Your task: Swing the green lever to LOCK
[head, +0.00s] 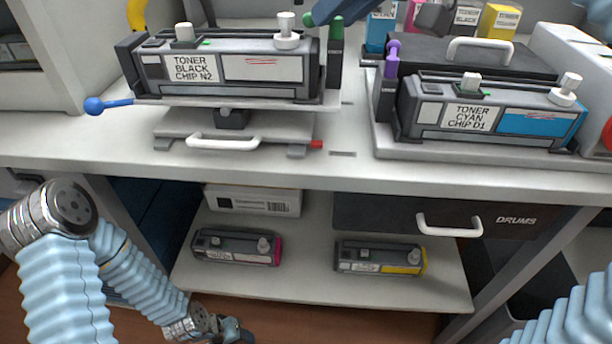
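The green lever (336,30) has a green upper part over a dark labelled base, at the right end of the left dock. A round green knob (309,19) is just left of it, with a dark blue bar running from it to the top edge; I cannot tell how these join. The label is too small to read.
The left dock holds a black toner cartridge (230,72), with a blue lever (97,105) at its left. The right dock holds a cyan toner cartridge (490,108), with a purple lever (392,62) beside it. Coloured cartons stand behind. Two cartridges lie on the lower shelf (310,285).

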